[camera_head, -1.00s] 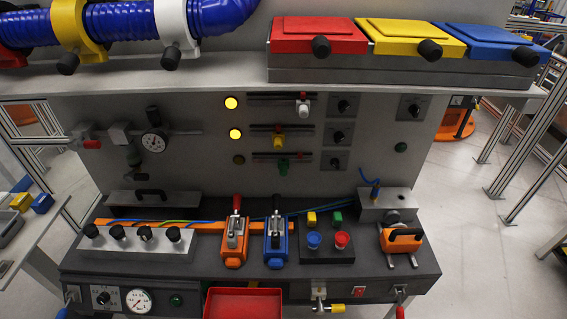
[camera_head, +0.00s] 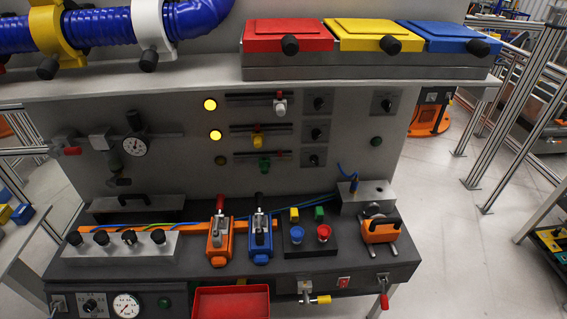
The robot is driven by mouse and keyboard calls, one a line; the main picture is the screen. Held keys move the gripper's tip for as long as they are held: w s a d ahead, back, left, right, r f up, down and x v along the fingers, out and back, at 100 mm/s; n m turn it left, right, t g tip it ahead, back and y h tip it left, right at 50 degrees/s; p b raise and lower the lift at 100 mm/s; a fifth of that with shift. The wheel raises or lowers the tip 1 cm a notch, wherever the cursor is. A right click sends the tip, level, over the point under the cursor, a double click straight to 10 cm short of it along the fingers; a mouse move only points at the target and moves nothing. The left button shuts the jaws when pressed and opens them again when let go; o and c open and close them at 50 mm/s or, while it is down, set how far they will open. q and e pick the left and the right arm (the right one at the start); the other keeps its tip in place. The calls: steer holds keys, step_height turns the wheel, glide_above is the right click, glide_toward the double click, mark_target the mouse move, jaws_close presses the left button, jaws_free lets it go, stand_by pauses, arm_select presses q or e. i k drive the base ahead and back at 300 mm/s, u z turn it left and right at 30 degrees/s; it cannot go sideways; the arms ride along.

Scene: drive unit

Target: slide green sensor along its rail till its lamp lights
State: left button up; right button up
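The green sensor (camera_head: 264,164) sits on the lowest of three short rails on the grey back panel, near the middle of its rail (camera_head: 246,156). A small dark red piece (camera_head: 279,154) is on that rail to its right. The lamp (camera_head: 220,160) left of this rail is dark. The yellow sensor (camera_head: 257,140) and the white sensor (camera_head: 280,106) are on the rails above, and their lamps (camera_head: 215,135) and (camera_head: 210,105) glow yellow. Neither of my grippers shows in the head view.
A shelf (camera_head: 200,84) with red, yellow and blue lidded boxes and a blue hose overhangs the panel. Below, the bench top carries clamps (camera_head: 221,240), push buttons (camera_head: 323,232) and black knobs. The panel front around the rails is clear.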

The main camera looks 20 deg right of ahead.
mark_target(264, 162)
steer(key=u, duration=0.25)
steer(key=k, duration=0.2)
steer(key=z, duration=0.95)
steer(key=i, duration=0.65)
